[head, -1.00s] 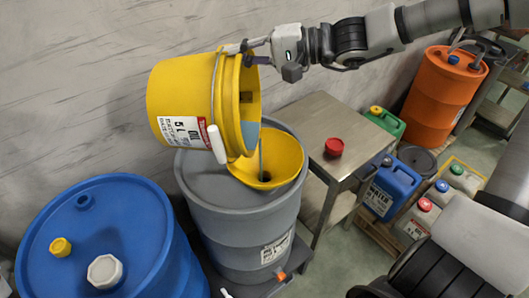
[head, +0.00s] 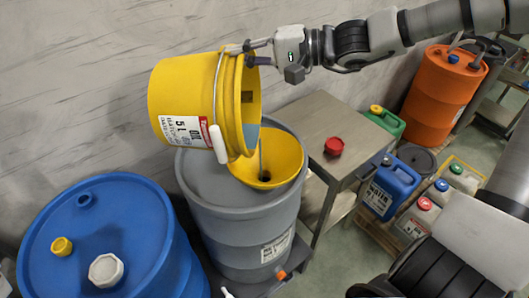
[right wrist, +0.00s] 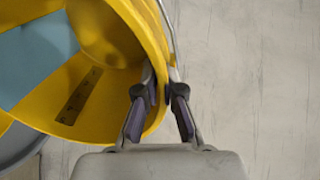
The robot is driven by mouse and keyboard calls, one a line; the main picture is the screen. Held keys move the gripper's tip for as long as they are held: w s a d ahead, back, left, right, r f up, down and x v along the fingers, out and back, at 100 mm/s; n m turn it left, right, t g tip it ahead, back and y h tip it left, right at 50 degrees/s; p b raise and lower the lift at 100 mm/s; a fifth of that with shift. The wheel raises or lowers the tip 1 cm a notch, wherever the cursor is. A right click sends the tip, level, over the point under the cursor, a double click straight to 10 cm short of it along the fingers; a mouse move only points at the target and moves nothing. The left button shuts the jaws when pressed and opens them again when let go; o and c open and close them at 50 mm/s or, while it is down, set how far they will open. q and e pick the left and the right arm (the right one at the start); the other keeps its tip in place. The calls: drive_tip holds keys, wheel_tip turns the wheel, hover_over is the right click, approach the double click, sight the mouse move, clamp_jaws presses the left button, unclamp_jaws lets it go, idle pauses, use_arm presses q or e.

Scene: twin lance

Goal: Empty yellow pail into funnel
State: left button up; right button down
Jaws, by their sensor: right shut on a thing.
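The yellow pail (head: 182,102) hangs tilted on its side above the grey drum, its mouth facing right and down. Blue-grey liquid shows inside it, also in the right wrist view (right wrist: 38,62). A thin stream (head: 261,155) runs from its lower lip into the yellow funnel (head: 286,155), which sits on top of the grey drum (head: 225,205). My right gripper (head: 250,47) is shut on the pail's upper rim; the right wrist view shows the rim between its fingers (right wrist: 158,105). The pail's wire handle hangs with a white grip. My left gripper is out of view.
A blue drum (head: 125,235) with yellow and white caps stands at lower left. A metal table (head: 315,120) with a red cap (head: 334,146) is right of the funnel. Several canisters and an orange drum (head: 437,100) stand further right. The wall is close behind the pail.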

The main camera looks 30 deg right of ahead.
drive_tip(key=shift+s+d+r+t+y+p, duration=0.25)
drive_tip(key=shift+s+d+t+y+p, duration=0.3)
drive_tip(key=shift+p, duration=0.4)
idle(0.8)
